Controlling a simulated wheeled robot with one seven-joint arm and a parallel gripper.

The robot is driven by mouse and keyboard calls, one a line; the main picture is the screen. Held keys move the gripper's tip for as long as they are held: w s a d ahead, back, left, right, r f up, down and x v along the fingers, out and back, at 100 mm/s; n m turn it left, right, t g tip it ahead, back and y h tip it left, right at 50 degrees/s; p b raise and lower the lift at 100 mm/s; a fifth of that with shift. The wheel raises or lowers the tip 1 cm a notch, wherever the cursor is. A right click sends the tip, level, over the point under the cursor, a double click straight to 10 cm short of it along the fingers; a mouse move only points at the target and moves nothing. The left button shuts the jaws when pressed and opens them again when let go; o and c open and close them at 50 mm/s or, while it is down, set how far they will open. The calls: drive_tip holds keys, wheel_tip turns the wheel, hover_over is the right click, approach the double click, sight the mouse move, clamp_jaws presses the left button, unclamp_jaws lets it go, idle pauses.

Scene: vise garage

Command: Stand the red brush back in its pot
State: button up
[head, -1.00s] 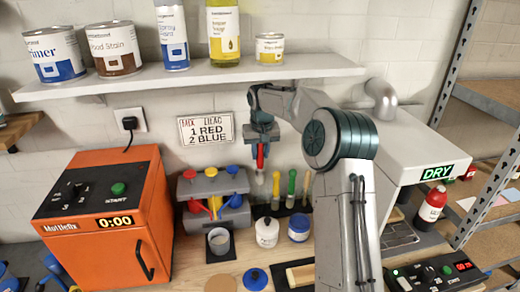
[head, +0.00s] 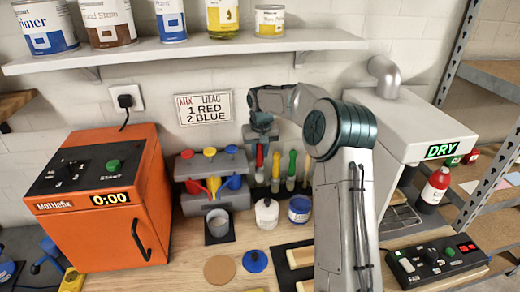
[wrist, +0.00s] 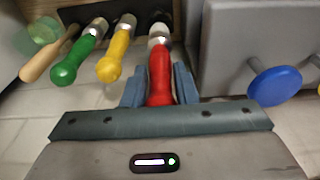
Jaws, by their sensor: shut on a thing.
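The red brush (head: 260,157) is upright in my gripper (head: 261,146), in line with the yellow and green brushes at the back of the bench. In the wrist view its red handle (wrist: 160,75) sits between the two fingers of my gripper (wrist: 160,88), which are shut on it. Its metal collar (wrist: 158,32) points away toward the dark brush holder (wrist: 88,22). The bristle end and the red brush's own pot are hidden or too small to make out, so I cannot tell whether the tip is inside.
Close by stand the yellow brush (head: 276,168), green brush (head: 292,168), a paint dispenser (head: 212,164) on the left and a white jar (head: 267,213) in front. The shelf (head: 190,52) hangs above. An orange mixer (head: 100,200) stands left, a white dryer (head: 415,125) right.

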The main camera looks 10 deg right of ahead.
sight(260, 167)
drive_tip(key=shift+f+b, duration=1.05)
drive_tip(key=shift+f, duration=0.85)
drive_tip(key=o, duration=1.1)
drive_tip(key=shift+c, duration=0.2)
wheel_tip(260, 167, up, 14)
drive_tip(key=s+b, duration=0.1)
drive_tip(key=s, duration=0.1)
drive_tip(key=shift+f+b, duration=0.15)
drive_tip(key=shift+b, duration=0.25)
drive_tip(key=shift+s+f, duration=0.1)
